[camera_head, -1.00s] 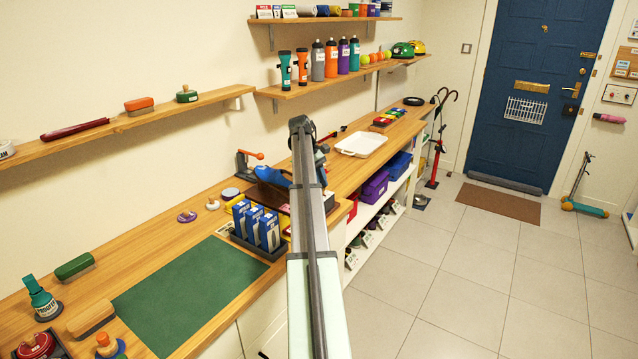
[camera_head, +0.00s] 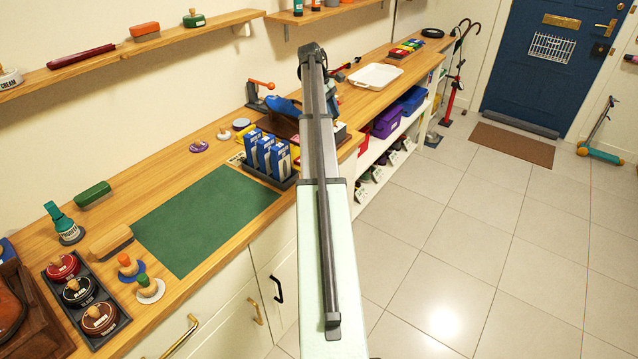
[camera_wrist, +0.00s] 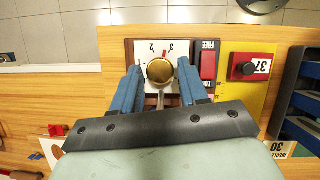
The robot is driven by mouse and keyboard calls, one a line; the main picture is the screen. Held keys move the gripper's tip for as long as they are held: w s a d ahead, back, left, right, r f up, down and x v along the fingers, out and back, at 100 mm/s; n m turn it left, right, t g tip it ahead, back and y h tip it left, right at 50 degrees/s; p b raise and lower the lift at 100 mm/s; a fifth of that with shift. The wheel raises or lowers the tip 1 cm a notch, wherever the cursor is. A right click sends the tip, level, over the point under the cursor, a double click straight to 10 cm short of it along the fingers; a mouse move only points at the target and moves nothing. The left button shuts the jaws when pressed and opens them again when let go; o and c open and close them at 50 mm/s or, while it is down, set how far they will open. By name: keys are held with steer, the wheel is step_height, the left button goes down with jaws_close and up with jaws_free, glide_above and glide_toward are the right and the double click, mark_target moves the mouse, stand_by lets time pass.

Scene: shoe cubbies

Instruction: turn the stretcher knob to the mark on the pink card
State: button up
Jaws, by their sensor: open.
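In the wrist view, the round brass knob (camera_wrist: 159,71) sits on a white dial plate (camera_wrist: 146,50) with numbers, 2 and 3 among them, and a small red line near the 3. My gripper (camera_wrist: 158,76) is open, with one blue finger on each side of the knob. I cannot tell whether the fingers touch it. In the head view, my arm hides the knob and most of my gripper.
Blue boxes (camera_head: 268,153) in a dark tray stand near my arm. A green mat (camera_head: 205,220) lies clear on the bench.

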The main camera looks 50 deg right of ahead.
steer(key=n, duration=0.1)
steer(key=n+h, duration=0.1)
steer(key=n, duration=0.1)
steer(key=n+h, duration=0.1)
steer(key=n, duration=0.1)
steer(key=shift+s+a+t, duration=0.15)
steer(key=shift+a+t, duration=0.15)
steer(key=shift+t, duration=0.1)
steer(key=n, duration=0.2)
steer(key=n+t+h, duration=0.1)
steer(key=n, duration=0.2)
steer(key=shift+s+a+n+t, duration=0.1)
steer(key=shift+s+n+t, duration=0.05)
steer(key=shift+n+t, duration=0.15)
steer(key=w+a+r+m, duration=0.1)
steer(key=a+r, duration=0.2)
steer(key=r, duration=0.3)
steer(key=w+a+r+m, duration=0.1)
steer(key=a+r+m, duration=0.15)
steer(key=r, duration=0.35)
steer(key=s+a+f+m+y, duration=0.1)
steer(key=s+a+f+y, duration=0.1)
steer(key=s+a+f, duration=0.5)
steer(key=s+a+f+m+y, duration=0.2)
steer(key=s+a+f, duration=0.6)
steer(key=a+f, duration=0.5)
steer(key=shift+s+a+f+y, duration=0.2)
steer(key=shift+f+y, duration=0.2)
steer(key=shift+f, duration=0.75)
steer(key=shift+o, duration=0.3)
